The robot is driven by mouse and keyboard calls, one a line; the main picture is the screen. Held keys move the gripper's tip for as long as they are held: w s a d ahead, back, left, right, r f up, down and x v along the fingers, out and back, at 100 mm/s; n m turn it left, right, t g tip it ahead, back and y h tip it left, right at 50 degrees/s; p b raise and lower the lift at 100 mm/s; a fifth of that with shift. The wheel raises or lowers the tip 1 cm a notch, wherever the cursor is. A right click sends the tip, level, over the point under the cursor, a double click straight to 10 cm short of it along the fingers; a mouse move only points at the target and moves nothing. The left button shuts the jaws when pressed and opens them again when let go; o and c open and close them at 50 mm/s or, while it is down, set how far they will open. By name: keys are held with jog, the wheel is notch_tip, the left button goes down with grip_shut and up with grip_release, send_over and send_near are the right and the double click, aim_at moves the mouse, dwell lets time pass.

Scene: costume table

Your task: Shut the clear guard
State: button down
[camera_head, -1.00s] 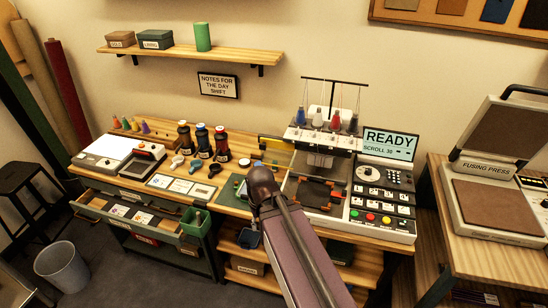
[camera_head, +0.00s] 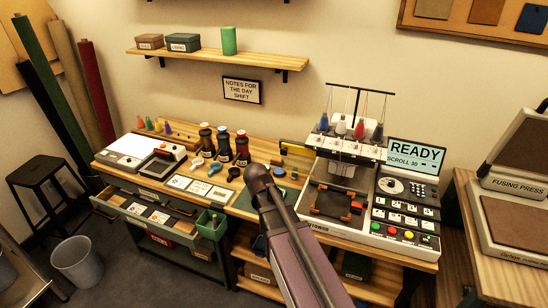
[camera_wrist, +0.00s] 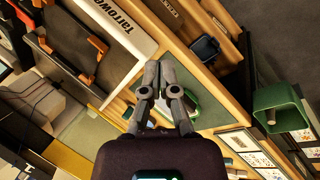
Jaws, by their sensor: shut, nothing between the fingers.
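The embroidery machine (camera_head: 395,225) stands at the right of the costume table with its hoop area (camera_head: 335,203) in front of the needle heads (camera_head: 345,150). I cannot clearly make out the clear guard or tell how far open it is. My gripper shows in the wrist view (camera_wrist: 165,68) with its fingers together and nothing between them. It is above the table just beside the machine's front left corner, apart from the machine. In the head view my arm hides the fingers.
The drawer (camera_head: 150,212) at the left front is pulled out. A green bin (camera_head: 211,224) hangs at the table's front edge. Several thread cones (camera_head: 224,146) stand behind the cards (camera_head: 198,188). The fusing press (camera_head: 520,220) is at the far right. A stool (camera_head: 45,185) stands at the left.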

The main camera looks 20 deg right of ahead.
jog(key=w+a+r+n+t+h+b, duration=0.15)
jog(key=w+h+b, duration=0.5)
jog(key=w, duration=0.85)
jog(key=w+a+r+t+h+b, duration=0.1)
jog(key=w+a+r+h, duration=0.5)
jog(key=w+a, duration=0.2)
jog(key=shift+r+h+b, duration=0.35)
jog(key=shift+w+m+t, duration=0.1)
jog(key=shift+m+t, duration=0.15)
send_near(283, 148)
jog(key=w+d, duration=0.2)
jog(key=d, duration=0.1)
jog(key=s+d, duration=0.1)
jog(key=shift+s+d, duration=0.1)
jog(key=shift+d, duration=0.2)
jog(key=shift+s+d, duration=0.35)
jog(key=shift+d, duration=0.2)
